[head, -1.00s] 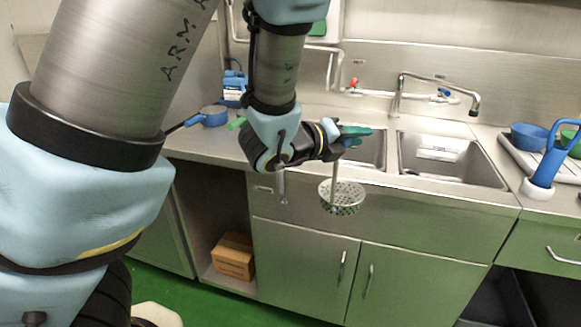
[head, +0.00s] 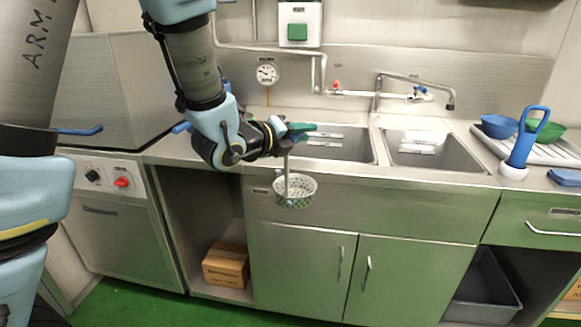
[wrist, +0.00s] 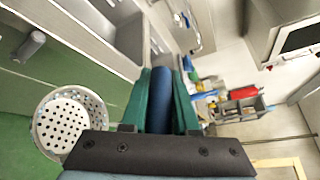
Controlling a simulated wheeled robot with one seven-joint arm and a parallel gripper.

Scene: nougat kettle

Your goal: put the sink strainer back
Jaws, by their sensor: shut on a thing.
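My gripper (head: 297,131), with green fingers, is shut on the handle of the sink strainer, a perforated metal basket (head: 294,191). The basket hangs below the gripper, in front of the cabinet face and below the counter edge. In the wrist view the basket (wrist: 70,122) shows at the left, and the blue handle grip (wrist: 161,100) is between the fingers (wrist: 160,95). The sink has a left basin (head: 362,158) behind the gripper and a right basin (head: 455,159). The gripper partly covers the left basin, and its drain is not visible.
A tap (head: 415,79) stands behind the basins. At the right are a blue-handled tool with a white base (head: 513,171), a blue bowl (head: 499,127) and a drainboard (head: 562,150). A cardboard box (head: 226,265) sits in the open bay below. Green floor lies in front.

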